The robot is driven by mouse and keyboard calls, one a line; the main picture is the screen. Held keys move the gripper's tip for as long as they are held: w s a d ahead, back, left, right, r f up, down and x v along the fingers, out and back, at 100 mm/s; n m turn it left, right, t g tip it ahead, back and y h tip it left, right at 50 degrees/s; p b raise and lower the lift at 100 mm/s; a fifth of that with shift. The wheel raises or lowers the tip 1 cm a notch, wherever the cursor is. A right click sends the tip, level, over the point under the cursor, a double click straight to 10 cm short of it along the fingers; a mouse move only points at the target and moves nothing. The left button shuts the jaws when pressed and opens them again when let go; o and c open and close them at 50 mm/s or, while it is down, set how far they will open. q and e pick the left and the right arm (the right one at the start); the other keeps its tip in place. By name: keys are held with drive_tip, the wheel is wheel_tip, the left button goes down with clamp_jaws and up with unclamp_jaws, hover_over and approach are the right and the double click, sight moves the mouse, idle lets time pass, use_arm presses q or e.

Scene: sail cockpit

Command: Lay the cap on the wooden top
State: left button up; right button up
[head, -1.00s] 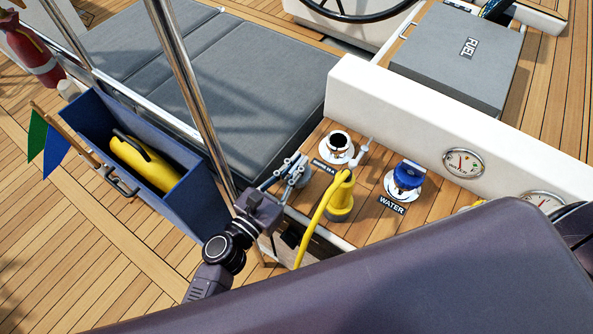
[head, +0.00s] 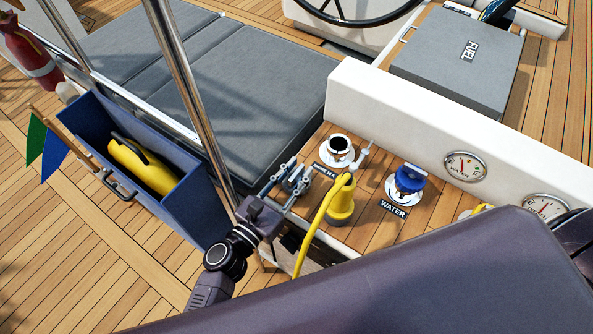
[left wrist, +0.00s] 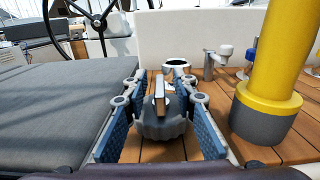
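The grey cap (left wrist: 162,122), with an upright tab handle, sits between the spread fingers of my left gripper (left wrist: 160,100) in the left wrist view. Gaps show between it and both finger pads. It appears to rest upright on the wooden top (left wrist: 148,151). In the head view my left gripper (head: 287,184) is open at the left end of the wooden top (head: 372,222), and its fingers partly hide the cap (head: 295,180). My right gripper is not in view.
An open filler (head: 339,150), a blue water cap (head: 408,179) and a yellow plug (head: 341,205) with a yellow cable stand on the top. A steel pole (head: 186,90) rises left of my gripper. A blue bin (head: 190,205) hangs farther left.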

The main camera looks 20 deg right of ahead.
use_arm(q)
drive_tip(key=b+v, duration=0.2)
drive_tip(key=v, duration=0.9)
drive_tip(key=s+a+f+m+g+y, duration=0.1)
drive_tip(key=s+a+f+m+y, duration=0.2)
drive_tip(key=f, duration=0.7)
drive_tip(key=s+a+f+m+g+y, duration=0.15)
drive_tip(key=a+f+m, duration=0.3)
drive_tip(key=f, duration=0.55)
drive_tip(key=s+a+f+m+g+y, duration=0.2)
drive_tip(key=a+f+m+y, duration=0.15)
drive_tip(key=f, duration=0.65)
drive_tip(key=s+a+f+m+g+y, duration=0.2)
drive_tip(key=s+a+f+m, duration=0.6)
drive_tip(key=s, duration=0.4)
drive_tip(key=s+a+f+m+g+y, duration=0.3)
drive_tip(key=s+a+f+m+y, duration=0.1)
drive_tip(key=s+a+f+m, duration=0.5)
wheel_tip(320, 180, down, 3)
drive_tip(key=s, duration=0.3)
drive_tip(key=shift+r, duration=0.2)
drive_tip(key=shift+g, duration=0.25)
